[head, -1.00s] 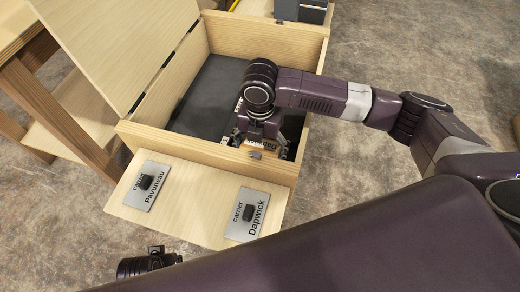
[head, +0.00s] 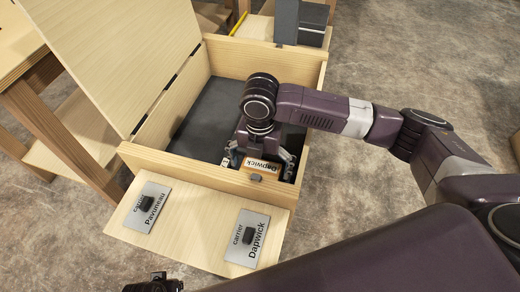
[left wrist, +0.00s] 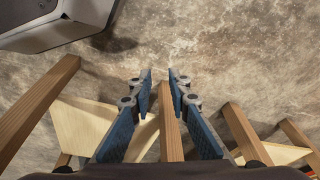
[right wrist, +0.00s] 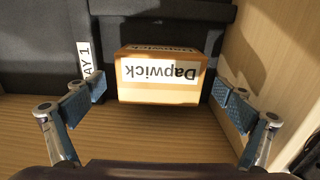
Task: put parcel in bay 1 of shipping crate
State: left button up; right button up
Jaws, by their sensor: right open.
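The parcel is an orange-brown box labelled "Dapwick" (head: 262,167); it also shows in the right wrist view (right wrist: 160,90). It sits inside the wooden shipping crate (head: 185,167), in the near right corner, beside a white "BAY 1" label (right wrist: 84,58) on a dark divider. My right gripper (head: 262,160) is inside the crate around the parcel. In the right wrist view its fingers (right wrist: 165,97) stand wide open, with gaps on both sides of the parcel. My left gripper (left wrist: 160,88) is open and empty above the floor in the left wrist view.
A front board carries two carrier plates, "Pavuneau" (head: 148,206) and "Dapwick" (head: 247,238), each with a dark knob. The crate's lid (head: 115,50) stands open at left. A wooden table (head: 50,110) is further left. Bare floor (head: 390,60) lies right.

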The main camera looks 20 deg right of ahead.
aim_at(260, 170)
pick_arm(q)
jog(key=s+f+p, duration=0.2)
jog(key=s+f, duration=0.1)
jog(key=f, duration=0.4)
jog(key=shift+s+a, duration=0.2)
jog(key=shift+s, duration=0.05)
pick_arm(e)
notch_tip(260, 170, up, 9)
jog(key=shift+r, duration=0.2)
pick_arm(q)
jog(key=shift+r, duration=0.15)
pick_arm(e)
jog(key=shift+r, duration=0.1)
